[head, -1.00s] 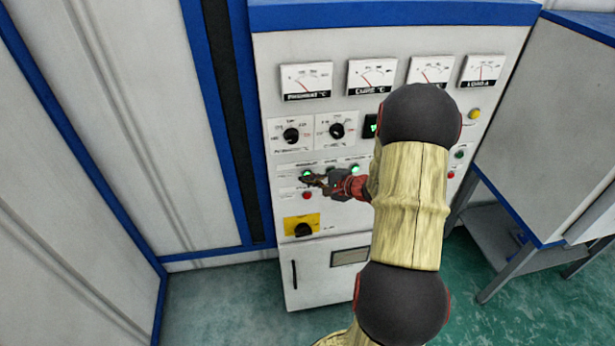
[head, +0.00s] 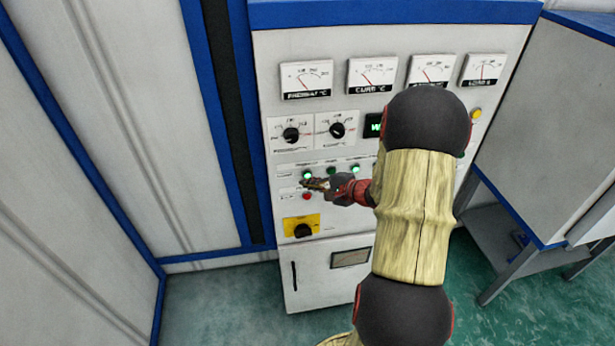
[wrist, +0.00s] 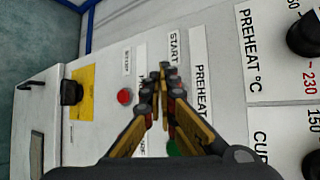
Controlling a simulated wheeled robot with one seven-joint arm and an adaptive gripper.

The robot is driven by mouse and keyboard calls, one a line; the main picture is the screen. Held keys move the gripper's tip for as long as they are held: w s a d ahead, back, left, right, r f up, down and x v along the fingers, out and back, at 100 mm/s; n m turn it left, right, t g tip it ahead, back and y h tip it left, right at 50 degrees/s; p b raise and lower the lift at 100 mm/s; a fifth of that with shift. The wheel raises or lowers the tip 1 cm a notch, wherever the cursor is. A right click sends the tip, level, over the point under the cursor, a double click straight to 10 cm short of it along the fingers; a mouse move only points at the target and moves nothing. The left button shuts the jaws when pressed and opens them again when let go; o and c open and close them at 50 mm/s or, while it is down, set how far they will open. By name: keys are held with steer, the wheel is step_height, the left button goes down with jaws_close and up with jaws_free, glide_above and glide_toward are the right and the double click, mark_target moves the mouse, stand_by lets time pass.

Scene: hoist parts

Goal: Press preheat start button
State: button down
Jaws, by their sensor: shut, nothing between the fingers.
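The preheat start button (head: 307,175) is the green, bright button at the left end of the panel's row of green buttons in the head view. My gripper (head: 306,184) is shut and empty, its tips just below that button and close to the panel. I cannot tell whether they touch the panel. In the wrist view the shut fingertips (wrist: 163,72) lie in front of the panel beside the START and PREHEAT labels, and the button is hidden behind the fingers there.
A red button (head: 307,196) sits just below the gripper. Two more green buttons (head: 331,170) (head: 355,168) are to the right. A yellow plate with a black rotary switch (head: 302,229) is lower. Dials and gauges are above. My arm covers the panel's right part.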

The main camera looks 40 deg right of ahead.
steer(key=s+a, duration=0.1)
steer(key=s+b, duration=0.1)
steer(key=s+a, duration=0.1)
steer(key=s, duration=0.1)
steer(key=shift+a+b, duration=0.3)
steer(key=shift+b, duration=0.1)
stand_by(0.6)
